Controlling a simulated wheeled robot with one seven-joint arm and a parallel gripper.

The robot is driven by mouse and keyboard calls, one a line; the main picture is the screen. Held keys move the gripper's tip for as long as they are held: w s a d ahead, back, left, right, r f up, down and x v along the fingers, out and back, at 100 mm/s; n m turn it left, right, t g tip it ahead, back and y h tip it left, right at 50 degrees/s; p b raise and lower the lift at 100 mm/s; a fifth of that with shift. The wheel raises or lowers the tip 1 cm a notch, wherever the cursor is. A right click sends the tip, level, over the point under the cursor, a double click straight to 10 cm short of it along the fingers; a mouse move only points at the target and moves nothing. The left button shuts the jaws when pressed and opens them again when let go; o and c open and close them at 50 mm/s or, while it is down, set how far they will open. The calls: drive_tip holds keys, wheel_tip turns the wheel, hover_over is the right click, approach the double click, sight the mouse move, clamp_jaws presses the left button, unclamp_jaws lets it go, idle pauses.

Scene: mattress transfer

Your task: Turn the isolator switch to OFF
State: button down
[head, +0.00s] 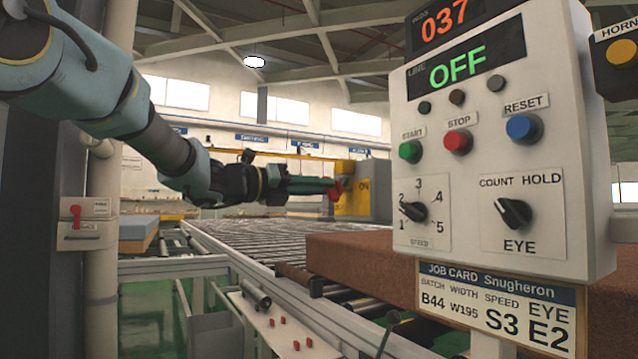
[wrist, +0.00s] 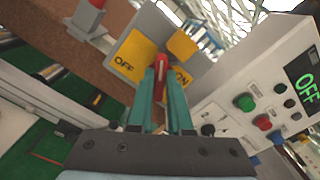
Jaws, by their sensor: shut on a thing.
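The isolator switch is a grey box (head: 381,192) with a yellow plate (head: 356,203) and a red handle (head: 335,190), beyond the control panel in the head view. In the wrist view its yellow plate shows the OFF label (wrist: 124,65) at left and the ON label (wrist: 182,79) at right. The red handle (wrist: 160,68) lies between the two labels in that picture. My gripper (head: 325,187) reaches the handle from the left. Its teal fingers (wrist: 161,84) are shut on the handle, one on each side. The fingers hide part of the plate.
The control panel (head: 550,215) stands close at right, its LINE display (head: 458,68) reading OFF. A brown mattress block (head: 350,262) lies behind it beside a roller conveyor (head: 265,240). A red switch (head: 76,212) is on a post at left. A job card (head: 497,305) hangs below the panel.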

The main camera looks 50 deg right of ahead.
drive_tip(key=n+p, duration=0.3)
drive_tip(key=n, duration=0.2)
drive_tip(key=n+p, duration=0.3)
drive_tip(key=n, duration=0.2)
drive_tip(key=shift+w+f, duration=0.15)
drive_tip(key=shift+f, duration=0.05)
drive_tip(key=shift+f+n, duration=0.1)
drive_tip(key=shift+n, duration=0.4)
drive_tip(key=c, duration=0.8)
unclamp_jaws()
drive_tip(key=shift+c, duration=0.2)
drive_tip(key=b+v, duration=0.1)
drive_tip(key=v, duration=0.9)
drive_tip(key=shift+w+a, duration=0.15)
drive_tip(key=shift+a, duration=0.2)
